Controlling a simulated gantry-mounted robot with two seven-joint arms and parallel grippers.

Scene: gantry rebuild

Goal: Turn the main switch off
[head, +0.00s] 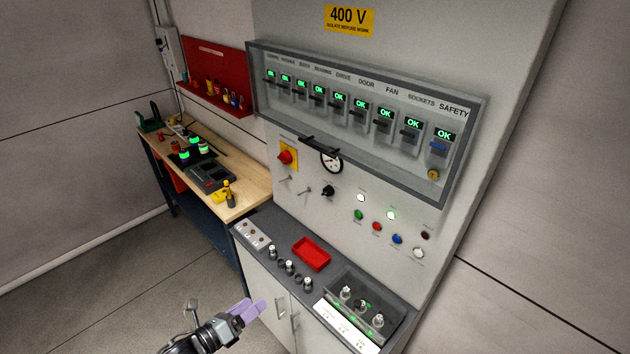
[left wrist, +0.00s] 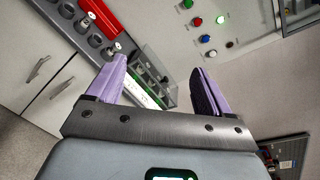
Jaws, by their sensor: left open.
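The main switch (head: 286,157) is a red rotary knob on a yellow plate, on the grey cabinet front left of a round gauge. Its exact knob position is too small to tell. My left gripper (head: 251,310) is low in the head view, in front of the cabinet doors, well below and apart from the switch. In the left wrist view its two purple fingers (left wrist: 160,82) are spread with nothing between them. The switch does not show in the left wrist view. My right gripper is in neither view.
A clear-covered breaker row (head: 360,105) with green OK displays juts out above the switch. A dark ledge (head: 275,235) below carries a red tray (head: 311,254) and several fuse holders. A wooden workbench (head: 240,190) with tools stands left. Floor before the bench is clear.

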